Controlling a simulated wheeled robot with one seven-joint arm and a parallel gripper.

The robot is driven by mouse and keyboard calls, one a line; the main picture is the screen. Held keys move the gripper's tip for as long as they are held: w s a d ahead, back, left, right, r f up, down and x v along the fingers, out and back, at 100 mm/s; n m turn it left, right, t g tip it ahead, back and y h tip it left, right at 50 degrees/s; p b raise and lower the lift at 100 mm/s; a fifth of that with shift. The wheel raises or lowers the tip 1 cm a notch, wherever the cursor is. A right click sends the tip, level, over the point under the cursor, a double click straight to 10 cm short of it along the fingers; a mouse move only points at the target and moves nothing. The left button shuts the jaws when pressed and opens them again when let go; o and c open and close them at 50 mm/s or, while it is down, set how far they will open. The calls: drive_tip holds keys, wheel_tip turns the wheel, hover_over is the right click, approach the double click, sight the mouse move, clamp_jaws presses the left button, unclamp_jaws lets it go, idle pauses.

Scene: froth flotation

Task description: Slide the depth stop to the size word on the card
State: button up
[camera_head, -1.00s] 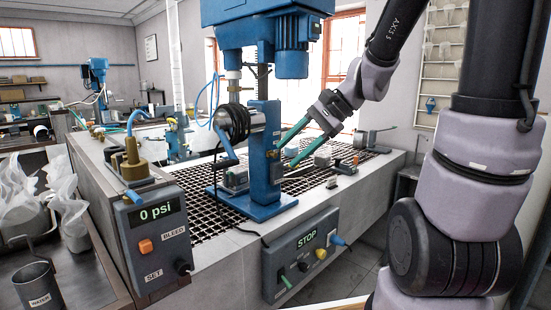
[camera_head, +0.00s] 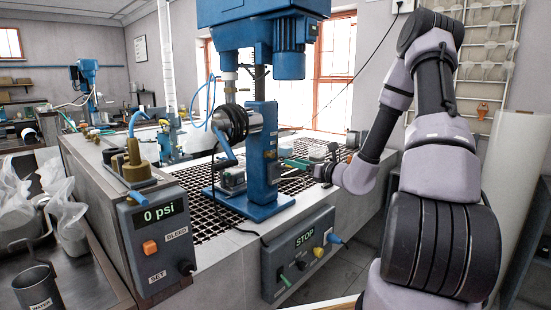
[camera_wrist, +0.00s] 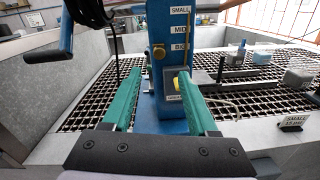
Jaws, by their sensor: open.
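The blue column (camera_wrist: 165,62) of the machine carries labels SMALL (camera_wrist: 180,10), MID (camera_wrist: 180,28) and BIG (camera_wrist: 179,47) from top to bottom. A brass knob (camera_wrist: 158,52) sits on its face at about the BIG label. A yellow knob (camera_wrist: 178,82) shows lower down. I cannot tell for certain which knob belongs to the depth stop. The card (camera_wrist: 293,121) at the right reads SMALL, with smaller print below. My gripper (camera_wrist: 158,75) is open and empty, its green fingers pointing at the column. In the head view it is just right of the column (camera_head: 263,150).
A dark grating (camera_wrist: 225,105) surrounds the column base. Blocks and rods lie on it at the right. A crank handle (camera_wrist: 63,40) hangs at the left. A control box (camera_head: 298,253) with a STOP display is on the front, and a 0 psi box (camera_head: 160,238) stands left.

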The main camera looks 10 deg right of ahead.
sight(273, 156)
drive_tip(key=x, duration=0.9)
drive_tip(key=shift+w+a, duration=0.25)
drive_tip(key=shift+w, duration=0.05)
drive_tip(key=shift+r, duration=0.1)
clamp_jaws()
idle(0.9)
